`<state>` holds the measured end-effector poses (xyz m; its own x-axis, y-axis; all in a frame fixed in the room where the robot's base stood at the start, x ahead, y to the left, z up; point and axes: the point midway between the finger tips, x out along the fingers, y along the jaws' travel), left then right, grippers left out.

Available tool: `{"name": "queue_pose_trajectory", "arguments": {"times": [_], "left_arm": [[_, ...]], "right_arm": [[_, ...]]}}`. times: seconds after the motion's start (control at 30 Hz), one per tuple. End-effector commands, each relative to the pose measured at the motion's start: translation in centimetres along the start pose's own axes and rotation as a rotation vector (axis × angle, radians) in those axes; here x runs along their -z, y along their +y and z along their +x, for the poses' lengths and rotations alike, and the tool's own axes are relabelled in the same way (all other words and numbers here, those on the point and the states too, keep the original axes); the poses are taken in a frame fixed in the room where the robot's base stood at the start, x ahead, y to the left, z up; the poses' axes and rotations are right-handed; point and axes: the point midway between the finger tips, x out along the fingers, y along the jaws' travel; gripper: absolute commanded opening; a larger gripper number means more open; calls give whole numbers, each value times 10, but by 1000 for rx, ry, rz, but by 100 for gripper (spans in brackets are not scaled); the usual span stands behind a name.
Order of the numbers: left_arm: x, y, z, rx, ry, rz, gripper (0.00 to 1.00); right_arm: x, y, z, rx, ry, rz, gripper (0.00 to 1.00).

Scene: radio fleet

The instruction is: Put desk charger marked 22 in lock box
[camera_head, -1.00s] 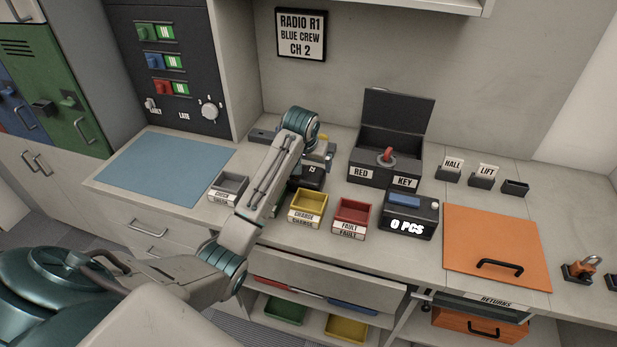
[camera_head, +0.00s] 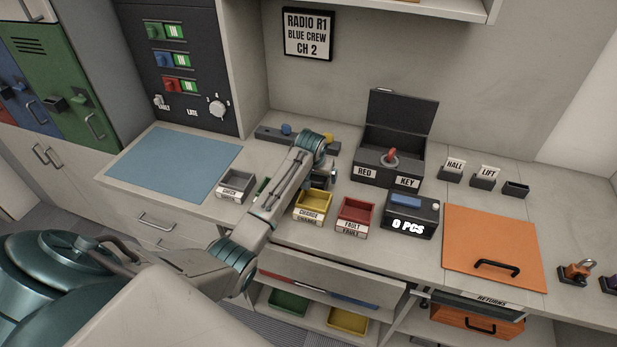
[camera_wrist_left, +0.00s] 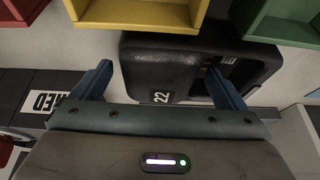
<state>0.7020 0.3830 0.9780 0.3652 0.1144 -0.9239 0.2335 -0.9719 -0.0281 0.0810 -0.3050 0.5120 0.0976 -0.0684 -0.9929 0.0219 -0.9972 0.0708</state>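The black charger marked 22 (camera_wrist_left: 150,65) lies on the counter in the left wrist view, its white number near the lower edge. My left gripper (camera_wrist_left: 160,80) is open over it, with one finger beside the charger's left edge and the other overlapping its right part. I cannot tell whether the fingers touch it. In the head view my left gripper (camera_head: 322,178) is behind the yellow tray, and the arm and gripper hide most of the charger. The likely lock box is the black box (camera_head: 378,172) labelled RED KEY, its lid open and a red-handled piece at its front. My right gripper is not in view.
Yellow CHARGE (camera_head: 309,219), red FAULT (camera_head: 351,229) and grey CHECK (camera_head: 232,197) trays stand near the front edge, with a green tray (camera_wrist_left: 290,18) close by. A black counter unit (camera_head: 408,226) is right of the red tray. The blue mat (camera_head: 172,167) is clear.

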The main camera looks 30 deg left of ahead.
Motion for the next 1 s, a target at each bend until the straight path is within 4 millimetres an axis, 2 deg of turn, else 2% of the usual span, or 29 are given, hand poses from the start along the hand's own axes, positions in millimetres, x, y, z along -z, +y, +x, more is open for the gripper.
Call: {"name": "queue_pose_trajectory", "arguments": {"times": [0.03, 0.3, 0.53, 0.63, 1.0], "left_arm": [[0, 0, 0, 0, 0, 0, 85], [1, 0, -1, 0, 2, 0, 32], [2, 0, -3, 0, 4, 0, 32], [6, 0, -10, 0, 6, 0, 32], [33, -2, -75, -1, 7, -1, 32]], "right_arm": [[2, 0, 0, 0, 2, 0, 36], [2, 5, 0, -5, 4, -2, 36], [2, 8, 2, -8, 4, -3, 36], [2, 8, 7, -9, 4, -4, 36], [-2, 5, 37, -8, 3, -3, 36]]}}
